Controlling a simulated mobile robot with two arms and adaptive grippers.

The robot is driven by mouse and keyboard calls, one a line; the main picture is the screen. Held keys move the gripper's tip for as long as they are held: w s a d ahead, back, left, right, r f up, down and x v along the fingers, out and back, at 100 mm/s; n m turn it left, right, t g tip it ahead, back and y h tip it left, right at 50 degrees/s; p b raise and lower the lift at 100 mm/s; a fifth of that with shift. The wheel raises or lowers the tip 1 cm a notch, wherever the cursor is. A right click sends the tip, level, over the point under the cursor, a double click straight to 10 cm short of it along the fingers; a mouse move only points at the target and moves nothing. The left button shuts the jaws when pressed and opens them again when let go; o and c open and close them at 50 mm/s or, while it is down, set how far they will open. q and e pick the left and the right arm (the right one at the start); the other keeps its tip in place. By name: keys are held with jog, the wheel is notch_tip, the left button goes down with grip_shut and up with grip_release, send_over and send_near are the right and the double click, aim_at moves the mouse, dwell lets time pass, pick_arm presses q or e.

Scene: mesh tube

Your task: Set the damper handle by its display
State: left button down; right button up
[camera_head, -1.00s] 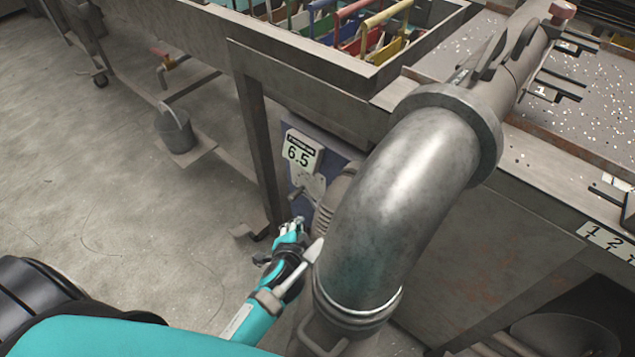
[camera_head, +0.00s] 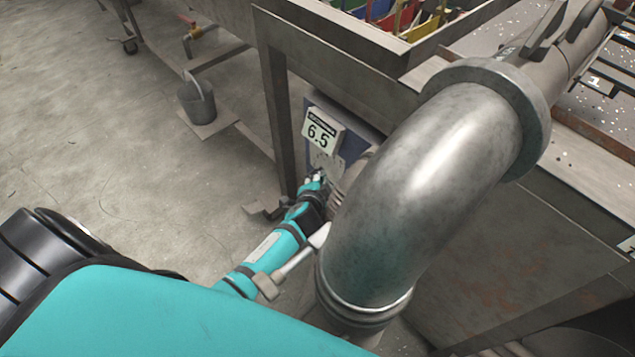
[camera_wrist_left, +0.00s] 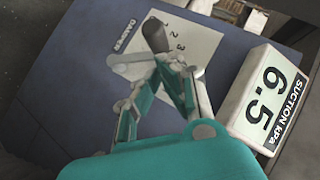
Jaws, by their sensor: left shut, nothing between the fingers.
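The display (camera_head: 320,130) reads 6.5 in the head view. It also shows in the left wrist view (camera_wrist_left: 265,98), labelled suction kPa. The damper's pale scale plate (camera_wrist_left: 198,42), marked with numbers, is on the blue panel. The damper handle (camera_wrist_left: 154,36) has a dark grip standing out over the plate. My left gripper (camera_wrist_left: 168,64) is shut and empty, its fingertips right by the dark grip; I cannot tell whether they touch it. In the head view my left gripper (camera_head: 318,176) is just below the display and largely hides the handle. My right gripper is not in view.
A large grey metal duct elbow (camera_head: 430,170) stands close to the right of my left arm. A steel bench leg (camera_head: 277,115) is left of the panel. A grey bucket (camera_head: 197,100) stands on a low shelf farther left. The floor at left is open.

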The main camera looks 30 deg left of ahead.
pick_arm(q)
jog(key=shift+w+a+f, duration=0.15)
jog(key=shift+a+f, duration=0.2)
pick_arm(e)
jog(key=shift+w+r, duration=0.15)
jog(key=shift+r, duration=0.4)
pick_arm(q)
jog(key=shift+w+a+f, duration=0.1)
jog(key=shift+w+a, duration=0.05)
jog(key=shift+a, duration=0.3)
jog(key=shift+w+a+f, duration=0.1)
jog(key=shift+w+a, duration=0.05)
jog(key=shift+a, duration=0.3)
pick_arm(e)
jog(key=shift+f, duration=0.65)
pick_arm(q)
jog(key=shift+d, duration=0.15)
